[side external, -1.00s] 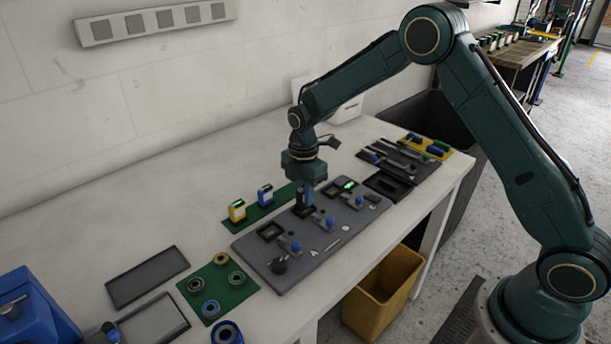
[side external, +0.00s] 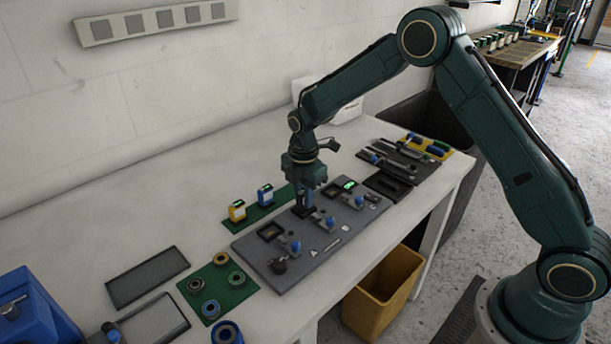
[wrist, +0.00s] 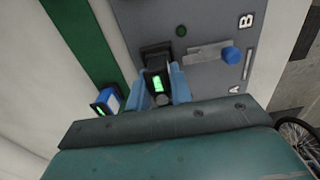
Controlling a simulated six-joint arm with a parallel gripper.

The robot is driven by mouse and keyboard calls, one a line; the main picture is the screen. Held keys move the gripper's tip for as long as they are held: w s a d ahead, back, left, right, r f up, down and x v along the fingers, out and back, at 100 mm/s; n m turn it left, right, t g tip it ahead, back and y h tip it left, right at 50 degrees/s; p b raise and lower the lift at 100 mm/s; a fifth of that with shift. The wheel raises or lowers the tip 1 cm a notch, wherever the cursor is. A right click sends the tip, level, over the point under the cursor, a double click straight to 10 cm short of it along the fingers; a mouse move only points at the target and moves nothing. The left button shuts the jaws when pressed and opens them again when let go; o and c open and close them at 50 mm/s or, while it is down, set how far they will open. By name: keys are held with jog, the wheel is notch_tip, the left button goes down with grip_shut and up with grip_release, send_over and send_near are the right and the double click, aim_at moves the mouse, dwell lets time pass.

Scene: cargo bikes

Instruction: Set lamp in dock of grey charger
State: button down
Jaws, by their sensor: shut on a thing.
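My gripper (side external: 304,196) points down over the grey charger (side external: 322,252), with its blue fingers closed on a dark lamp (wrist: 158,84). The lamp has a lit green face in the wrist view, between the two fingertips (wrist: 160,88). It is at the dark dock (wrist: 155,52) beside the letter A; I cannot tell how deep it sits. The charger also has a dark, square, empty-looking dock (side external: 270,232) at left and another at right with a green light (side external: 346,186). Blue-knobbed latches (side external: 328,222) stand beside the docks.
A yellow lamp (side external: 237,212) and a blue lamp (side external: 265,196) stand on a green mat (side external: 254,224) behind the charger. A green mat with several rings (side external: 238,278) lies to the left. Dark tool trays (side external: 400,164) lie to the right. A yellow bin (side external: 384,300) stands below the table.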

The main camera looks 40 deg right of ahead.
jog(key=shift+f, duration=0.5)
dwell(0.7)
jog(key=c, duration=1.2)
grip_release()
jog(key=shift+o, duration=0.2)
notch_tip(320, 180, up, 14)
